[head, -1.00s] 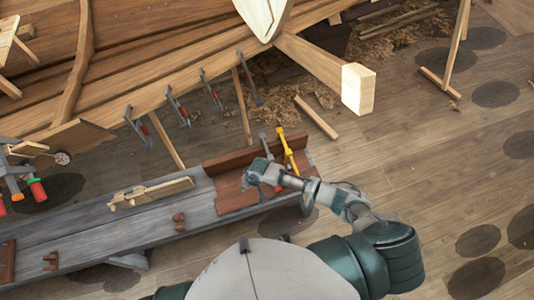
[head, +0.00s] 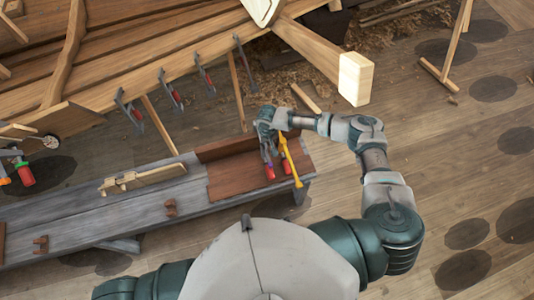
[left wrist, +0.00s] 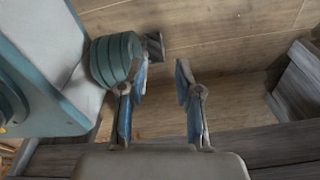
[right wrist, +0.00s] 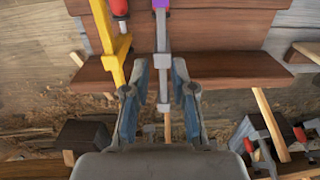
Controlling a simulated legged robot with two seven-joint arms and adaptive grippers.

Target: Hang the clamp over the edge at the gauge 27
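A grey-barred clamp (right wrist: 162,35) with a purple part at the top of the right wrist view lies across the brown board, beside a yellow clamp (right wrist: 108,45) with a red handle. My right gripper (head: 267,122) is over the board's far edge; in the right wrist view its open fingers (right wrist: 160,75) are on either side of the grey bar, with small gaps. My left gripper (left wrist: 161,75) is open and empty above the bench and floor.
Several clamps (head: 170,90) hang along the hull's plank edge. The grey bench (head: 110,215) carries a wooden plane-like piece (head: 143,180) and brown blocks (head: 170,208). A squared timber (head: 355,80) juts out at upper right. The floor at right is mostly clear.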

